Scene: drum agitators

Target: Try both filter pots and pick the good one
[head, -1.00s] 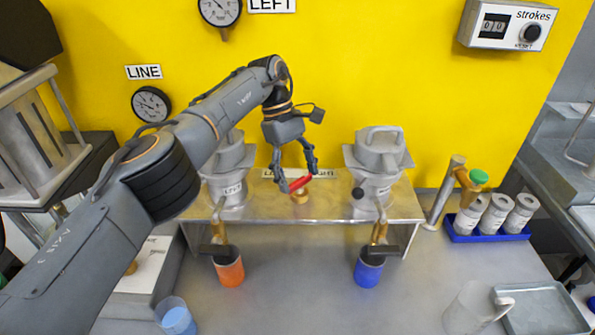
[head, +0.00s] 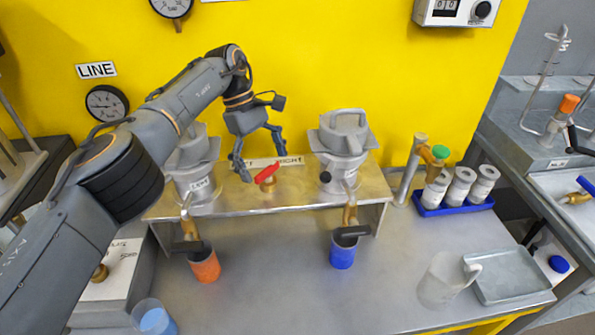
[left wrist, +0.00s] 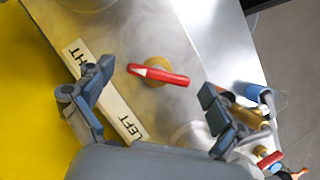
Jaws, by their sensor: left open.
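Two grey filter pots stand on a metal bench, the left pot (head: 196,165) partly behind my arm and the right pot (head: 343,145) in clear view. Between them is a red-handled valve (head: 266,173) on a brass base, in front of a LEFT/RIGHT label strip. The valve's red handle (left wrist: 158,75) also shows in the left wrist view, between the fingers. My left gripper (head: 258,160) is open above and around the valve, and I see no contact. An orange cup (head: 205,266) stands under the left pot's spout and a blue cup (head: 342,252) under the right one's. My right gripper is not in view.
A blue rack (head: 455,205) with several white canisters stands to the right of the bench. A clear jug (head: 442,279) and a grey tray (head: 512,277) are at front right. A beaker of blue liquid (head: 155,318) is at front left. The counter's middle front is clear.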

